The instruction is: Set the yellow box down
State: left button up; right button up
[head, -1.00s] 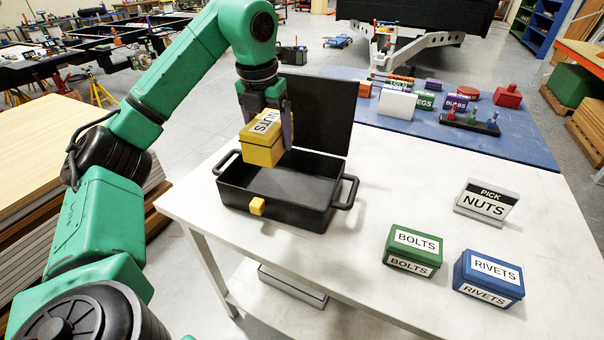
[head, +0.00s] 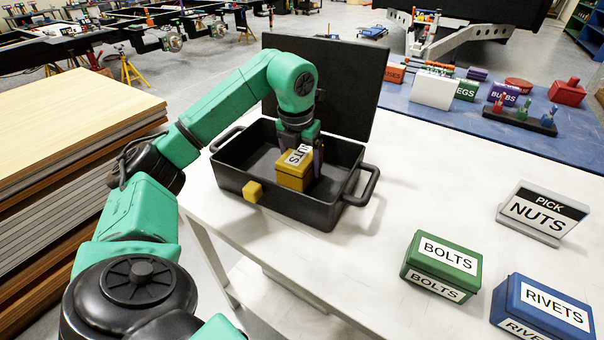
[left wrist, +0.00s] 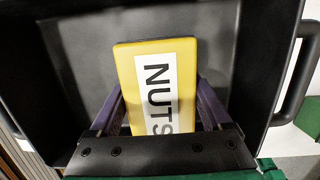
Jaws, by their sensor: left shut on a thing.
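The yellow box (head: 294,172), labelled NUTS, is inside the open black case (head: 227,187), toward its right half. I cannot tell whether it touches the case floor. My left gripper (head: 300,155) comes down from above and is shut on the box, with a finger on each side. In the left wrist view the yellow box (left wrist: 158,85) sits between the purple fingers (left wrist: 160,110), with the dark case interior (left wrist: 80,50) around it. My right gripper is not in view.
The case's raised lid (head: 335,85) stands behind my left gripper. A green BOLTS box (head: 440,265), a blue RIVETS box (head: 545,308) and a PICK NUTS sign (head: 543,213) are on the white table (head: 400,190) to the right. A blue mat (head: 460,120) with several items lies beyond.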

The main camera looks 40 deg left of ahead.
aim_at(301, 153)
pick_arm(q)
jog(key=shift+s+f, duration=0.15)
jog(key=shift+f, duration=0.85)
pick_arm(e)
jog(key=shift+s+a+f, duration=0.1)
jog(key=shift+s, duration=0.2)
pick_arm(q)
jog(key=shift+f, duration=0.15)
jog(key=o, duration=1.5)
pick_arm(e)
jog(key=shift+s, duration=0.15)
pick_arm(q)
jog(key=r, duration=0.6)
jog(key=shift+s+d, duration=0.15)
jog(key=shift+s, duration=0.1)
jog(key=r+p, duration=0.1)
jog(key=r, duration=0.1)
jog(key=r+p, duration=0.1)
jog(key=r, duration=0.1)
jog(key=r+p, duration=0.1)
jog(key=shift+s+r, duration=0.6)
jog(key=shift+r, duration=0.1)
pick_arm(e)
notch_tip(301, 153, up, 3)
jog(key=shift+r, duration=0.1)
pick_arm(q)
jog(key=shift+f, duration=0.1)
